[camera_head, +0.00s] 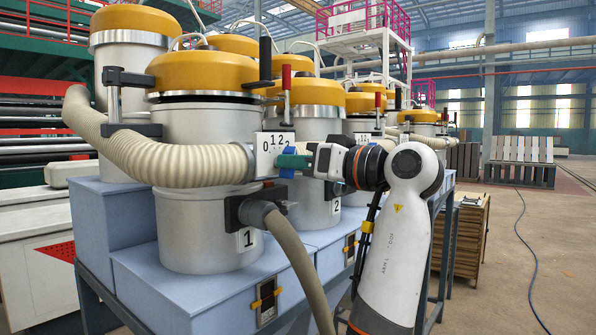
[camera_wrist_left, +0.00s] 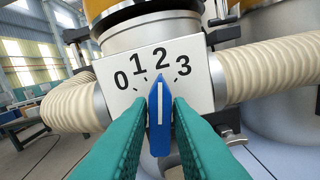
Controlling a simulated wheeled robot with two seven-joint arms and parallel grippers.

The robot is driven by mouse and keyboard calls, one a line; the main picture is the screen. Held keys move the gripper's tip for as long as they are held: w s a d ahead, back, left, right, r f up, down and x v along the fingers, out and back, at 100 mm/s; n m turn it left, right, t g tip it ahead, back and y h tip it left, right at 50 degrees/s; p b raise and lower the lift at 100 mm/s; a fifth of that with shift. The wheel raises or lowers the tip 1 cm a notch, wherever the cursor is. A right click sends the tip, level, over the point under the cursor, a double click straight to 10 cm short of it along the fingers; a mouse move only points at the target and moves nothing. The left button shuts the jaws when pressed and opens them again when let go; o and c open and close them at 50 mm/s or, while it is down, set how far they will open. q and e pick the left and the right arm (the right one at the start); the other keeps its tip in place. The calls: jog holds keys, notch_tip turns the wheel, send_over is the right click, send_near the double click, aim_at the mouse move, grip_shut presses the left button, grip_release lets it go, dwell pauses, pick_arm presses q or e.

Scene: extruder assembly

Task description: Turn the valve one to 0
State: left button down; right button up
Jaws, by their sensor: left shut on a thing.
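Valve one is a blue handle (camera_wrist_left: 160,112) with a white line on a white dial plate (camera_wrist_left: 193,82) marked 0, 1, 2, 3. The white line points straight up at the 2. The dial plate (camera_head: 262,152) also shows in the head view, on the tank labelled 1. My left gripper (camera_head: 291,160) reaches the dial from the right. Its green fingers (camera_wrist_left: 158,128) are shut on the blue handle, one on each side, in the left wrist view. My right gripper is not in view.
The grey tank (camera_head: 205,230) with a yellow lid stands behind the dial on a blue base. A thick beige hose (camera_head: 165,163) runs left from the dial, and a thinner hose (camera_head: 297,262) hangs below. Several similar tanks stand behind. Open floor (camera_head: 520,230) lies to the right.

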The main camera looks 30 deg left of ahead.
pick_arm(q)
jog(key=n+b, duration=0.2)
jog(key=n, duration=0.9)
jog(key=shift+b, duration=0.4)
jog(key=shift+n, duration=0.4)
jog(key=shift+s, duration=0.1)
jog(key=c, duration=1.7)
grip_release()
jog(key=shift+o, duration=1.3)
jog(key=shift+a, duration=0.2)
jog(key=d+b, duration=0.2)
jog(key=d, duration=1)
jog(key=shift+s, duration=0.4)
